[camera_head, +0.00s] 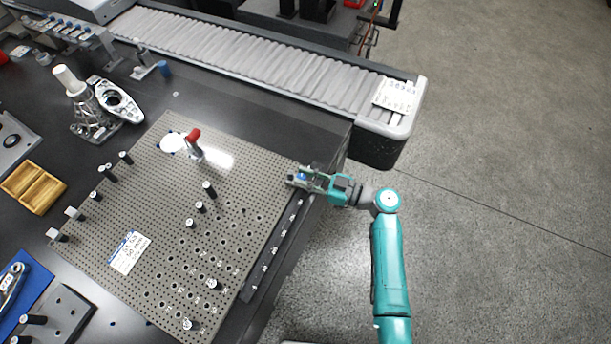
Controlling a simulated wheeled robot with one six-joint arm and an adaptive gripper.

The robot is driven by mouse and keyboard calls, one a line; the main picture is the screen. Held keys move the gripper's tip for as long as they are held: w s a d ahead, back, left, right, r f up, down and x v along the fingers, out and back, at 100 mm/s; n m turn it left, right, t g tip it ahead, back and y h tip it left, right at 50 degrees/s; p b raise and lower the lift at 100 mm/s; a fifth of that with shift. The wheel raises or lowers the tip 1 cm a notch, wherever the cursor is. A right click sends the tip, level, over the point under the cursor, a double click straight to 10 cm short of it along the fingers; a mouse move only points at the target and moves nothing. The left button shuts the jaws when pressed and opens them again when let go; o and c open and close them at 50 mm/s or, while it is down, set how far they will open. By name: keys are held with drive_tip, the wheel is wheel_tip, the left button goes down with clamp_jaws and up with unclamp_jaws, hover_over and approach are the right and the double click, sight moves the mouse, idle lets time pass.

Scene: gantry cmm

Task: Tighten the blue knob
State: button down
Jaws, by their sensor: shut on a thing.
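The blue knob (301,175) is small and sits near the right edge of the perforated metal plate (165,235). My gripper (300,177) comes in from the right, over that edge, and its fingers are shut on the knob. The fingers hide most of the knob, so its angle and how it sits on its mount cannot be made out.
A red-handled clamp (194,146) and several black posts stand on the plate. A roller conveyor (255,58) runs behind the table. A wooden tray (33,188) and a silver part (115,99) lie at left. Open floor (500,190) is on the right.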

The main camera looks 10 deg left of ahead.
drive_tip(key=m+t, duration=0.1)
drive_tip(key=m+t+h, duration=0.1)
drive_tip(key=t, duration=0.1)
drive_tip(key=m+t+h, duration=0.1)
drive_tip(key=t, duration=0.1)
drive_tip(key=shift+s+a+m, duration=0.15)
drive_tip(key=shift+s+m, duration=0.15)
drive_tip(key=shift+s, duration=0.05)
drive_tip(key=shift+a+m+t+h, duration=0.1)
drive_tip(key=shift+m+t+h, duration=1.8)
drive_tip(key=shift+t+h, duration=0.35)
drive_tip(key=shift+m+t+h, duration=0.25)
drive_tip(key=shift+m+t, duration=0.05)
drive_tip(key=shift+t, duration=0.05)
drive_tip(key=c, duration=0.9)
unclamp_jaws()
drive_tip(key=shift+c, duration=0.2)
drive_tip(key=v, duration=1.2)
